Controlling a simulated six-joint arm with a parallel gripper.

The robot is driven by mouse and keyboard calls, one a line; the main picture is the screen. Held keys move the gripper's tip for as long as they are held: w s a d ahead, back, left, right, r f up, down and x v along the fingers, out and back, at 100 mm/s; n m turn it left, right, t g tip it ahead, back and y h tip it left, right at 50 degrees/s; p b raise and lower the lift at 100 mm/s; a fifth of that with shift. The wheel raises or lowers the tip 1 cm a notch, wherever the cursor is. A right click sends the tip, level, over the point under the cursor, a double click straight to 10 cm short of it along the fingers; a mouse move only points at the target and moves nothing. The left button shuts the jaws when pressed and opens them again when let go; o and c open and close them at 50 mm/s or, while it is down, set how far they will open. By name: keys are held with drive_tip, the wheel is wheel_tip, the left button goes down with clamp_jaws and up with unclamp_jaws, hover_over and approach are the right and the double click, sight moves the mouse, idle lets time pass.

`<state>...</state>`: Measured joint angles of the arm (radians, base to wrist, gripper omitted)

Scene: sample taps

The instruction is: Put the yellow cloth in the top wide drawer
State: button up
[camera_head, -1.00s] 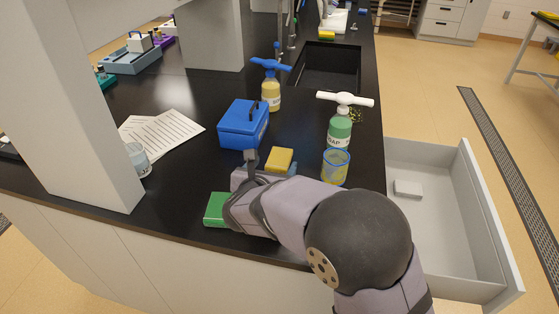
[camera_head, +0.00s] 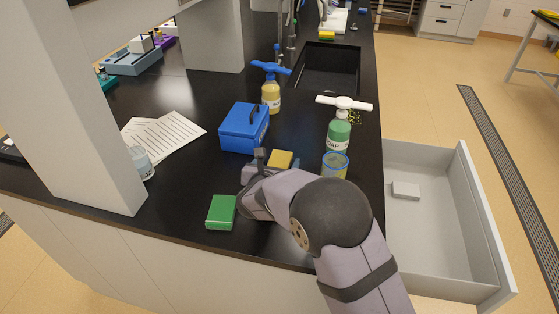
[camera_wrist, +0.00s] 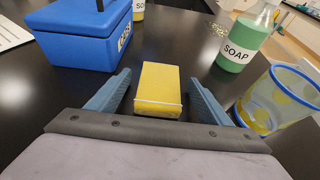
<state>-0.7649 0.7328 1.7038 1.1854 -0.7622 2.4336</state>
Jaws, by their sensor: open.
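The yellow cloth (camera_wrist: 159,88), a folded block, lies on the black counter. In the head view the yellow cloth (camera_head: 280,159) shows just beyond my gripper and is partly hidden by it. My gripper (camera_wrist: 157,92) is open, with its two blue fingers on either side of the cloth's near end, not closed on it. In the head view my gripper (camera_head: 268,165) is low over the counter. A wide drawer (camera_head: 430,245) stands pulled open at the right side of the counter, with a small white block (camera_head: 406,190) inside.
A blue box (camera_head: 243,127) stands left of the cloth. A green soap bottle (camera_head: 338,134) and a blue-rimmed mesh cup (camera_head: 334,167) stand to its right. A green block (camera_head: 221,212) lies near the front edge. A yellow bottle (camera_head: 271,95) stands behind.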

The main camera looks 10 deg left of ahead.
drive_tip(key=shift+w+f, duration=0.1)
drive_tip(key=shift+w, duration=0.1)
drive_tip(key=shift+c, duration=0.6)
drive_tip(key=c, duration=1.1)
wheel_tip(320, 180, up, 10)
wheel_tip(320, 180, up, 6)
drive_tip(key=r+p, duration=0.1)
drive_tip(key=p, duration=0.5)
hover_over(279, 163)
drive_tip(key=shift+f, duration=0.25)
